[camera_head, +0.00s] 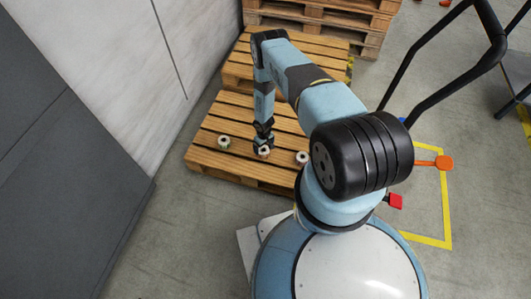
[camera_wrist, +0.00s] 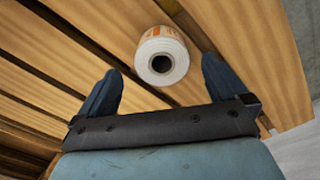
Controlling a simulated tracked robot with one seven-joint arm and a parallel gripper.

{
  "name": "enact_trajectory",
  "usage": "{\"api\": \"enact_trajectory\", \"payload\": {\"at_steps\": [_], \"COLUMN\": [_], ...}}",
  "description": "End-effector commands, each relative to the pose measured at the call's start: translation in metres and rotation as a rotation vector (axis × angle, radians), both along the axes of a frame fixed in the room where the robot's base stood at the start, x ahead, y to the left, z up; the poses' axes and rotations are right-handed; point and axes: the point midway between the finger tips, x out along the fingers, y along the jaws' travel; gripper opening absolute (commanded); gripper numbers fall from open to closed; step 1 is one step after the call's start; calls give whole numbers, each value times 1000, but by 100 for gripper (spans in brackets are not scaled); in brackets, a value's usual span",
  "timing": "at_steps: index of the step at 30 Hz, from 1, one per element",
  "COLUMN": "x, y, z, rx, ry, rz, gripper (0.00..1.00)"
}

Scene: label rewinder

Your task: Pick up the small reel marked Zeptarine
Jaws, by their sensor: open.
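Several small white reels stand in a row near the front edge of a wooden pallet (camera_head: 212,165): a left reel (camera_head: 224,143), a middle reel (camera_head: 264,152) and a right reel (camera_head: 302,157). My gripper (camera_head: 264,142) is at the middle reel, pointing down. In the wrist view, a white reel with an orange label and a dark core hole (camera_wrist: 161,62) stands just beyond and between the open fingers of my gripper (camera_wrist: 161,66). Neither finger visibly touches it. No name is readable on any reel, so I cannot tell which is marked Zeptarine.
More stacked pallets (camera_head: 325,22) stand behind. A grey wall (camera_head: 130,70) runs along the left. At right are a black tubular handle (camera_head: 455,85), an orange knob (camera_head: 444,162), a red block (camera_head: 395,200) and yellow floor tape (camera_head: 446,215).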

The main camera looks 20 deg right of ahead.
Motion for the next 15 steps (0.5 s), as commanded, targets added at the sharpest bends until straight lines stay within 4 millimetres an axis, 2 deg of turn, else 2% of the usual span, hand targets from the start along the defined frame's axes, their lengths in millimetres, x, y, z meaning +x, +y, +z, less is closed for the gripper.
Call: {"api": "enact_trajectory", "payload": {"at_steps": [9,15], "x": [-1,-1], "y": [2,3], "z": [-37,-48], "rx": [0,0], "ry": [0,1], "rz": [1,1], "gripper": [100,100]}}
